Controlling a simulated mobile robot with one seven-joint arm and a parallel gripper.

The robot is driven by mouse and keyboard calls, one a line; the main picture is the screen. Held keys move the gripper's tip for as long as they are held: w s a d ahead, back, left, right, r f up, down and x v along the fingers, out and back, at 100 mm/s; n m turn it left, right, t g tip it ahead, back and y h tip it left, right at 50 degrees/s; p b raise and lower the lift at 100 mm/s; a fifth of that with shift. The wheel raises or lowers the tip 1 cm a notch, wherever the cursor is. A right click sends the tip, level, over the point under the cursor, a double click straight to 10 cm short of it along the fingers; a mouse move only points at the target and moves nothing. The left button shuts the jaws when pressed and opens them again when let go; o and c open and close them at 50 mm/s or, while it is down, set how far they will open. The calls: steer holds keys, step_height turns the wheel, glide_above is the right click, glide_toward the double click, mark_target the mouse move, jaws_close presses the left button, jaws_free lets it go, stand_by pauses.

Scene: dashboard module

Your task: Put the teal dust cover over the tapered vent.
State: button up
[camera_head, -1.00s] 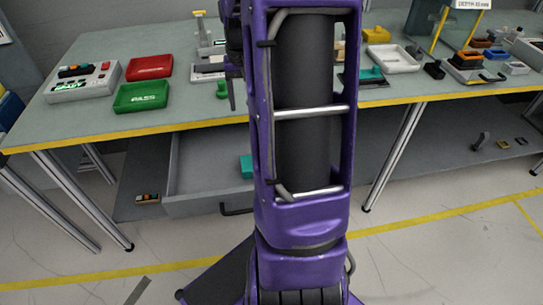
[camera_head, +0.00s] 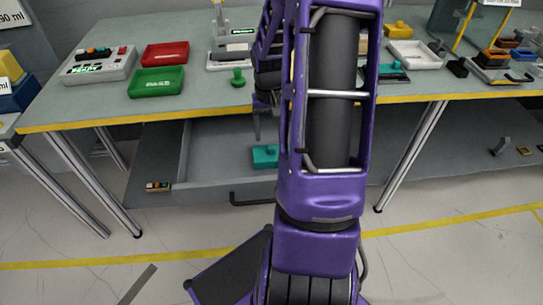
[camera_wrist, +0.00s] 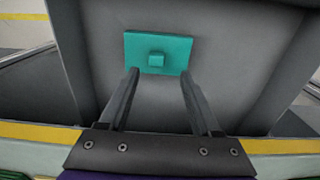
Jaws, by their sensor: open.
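The teal dust cover (camera_head: 265,156) lies in the open drawer under the table. In the wrist view the teal cover (camera_wrist: 135,45) is a flat rectangular plate with a small square knob in its middle. My gripper (camera_head: 257,137) is above the drawer, partly hidden by my arm. In the wrist view my gripper (camera_wrist: 160,74) is open and empty, its two fingers apart and pointing towards the cover's near edge, with the knob between their lines. I cannot tell the exact gap to the cover. I cannot pick out the tapered vent for certain.
The grey table (camera_head: 110,105) has a yellow front edge above the drawer (camera_head: 215,180). On it are a control box (camera_head: 100,66), a red tray (camera_head: 165,54), a green tray (camera_head: 156,81), a green knob-shaped piece (camera_head: 238,78) and a white tray (camera_head: 415,54). The drawer floor around the cover looks clear.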

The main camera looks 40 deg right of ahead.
mark_target(272, 147)
steer(key=f, duration=0.3)
steer(key=f+b, duration=0.1)
steer(key=f, duration=0.1)
steer(key=shift+s+d, duration=0.1)
steer(key=shift+s, duration=0.3)
jaws_close()
